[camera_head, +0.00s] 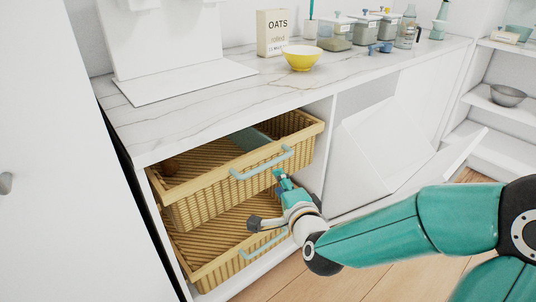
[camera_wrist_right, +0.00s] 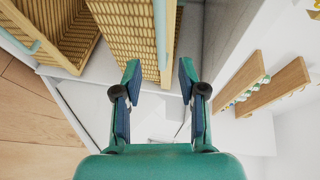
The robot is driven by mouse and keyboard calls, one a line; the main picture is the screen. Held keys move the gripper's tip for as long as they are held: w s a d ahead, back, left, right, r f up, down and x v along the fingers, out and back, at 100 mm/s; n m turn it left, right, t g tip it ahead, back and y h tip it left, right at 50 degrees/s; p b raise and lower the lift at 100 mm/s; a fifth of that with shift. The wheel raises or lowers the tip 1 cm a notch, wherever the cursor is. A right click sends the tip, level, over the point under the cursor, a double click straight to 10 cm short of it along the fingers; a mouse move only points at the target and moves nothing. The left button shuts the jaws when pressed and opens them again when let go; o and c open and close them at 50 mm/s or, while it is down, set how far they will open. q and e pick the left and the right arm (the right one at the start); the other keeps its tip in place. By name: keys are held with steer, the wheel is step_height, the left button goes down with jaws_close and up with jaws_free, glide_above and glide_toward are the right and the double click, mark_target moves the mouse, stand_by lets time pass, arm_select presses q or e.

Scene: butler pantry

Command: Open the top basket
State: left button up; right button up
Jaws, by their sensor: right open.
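The top basket (camera_head: 225,190) is woven tan wicker under the counter, with a light blue bar handle (camera_head: 262,163) on its front. It sits partly out past the counter edge, so part of its inside shows. My right gripper (camera_head: 267,200) is open and empty, just in front of and below this handle, apart from it. In the right wrist view, the open fingers (camera_wrist_right: 160,72) point toward the top basket's front (camera_wrist_right: 125,28), with its handle (camera_wrist_right: 160,30) ahead between them. My left gripper is not in view.
A lower basket (camera_head: 215,265) with a similar handle (camera_head: 263,243) sits beneath. The marble counter (camera_head: 200,115) holds a yellow bowl (camera_head: 302,58), an oats box (camera_head: 272,32) and jars. A white panel (camera_head: 390,150) leans out at right.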

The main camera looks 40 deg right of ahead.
mark_target(268, 165)
arm_select(q)
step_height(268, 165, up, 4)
steer(key=p, duration=0.3)
arm_select(e)
steer(key=x, duration=1)
steer(key=shift+w+d+f, duration=0.1)
steer(key=shift+w+f, duration=0.05)
steer(key=shift+w, duration=0.2)
jaws_close()
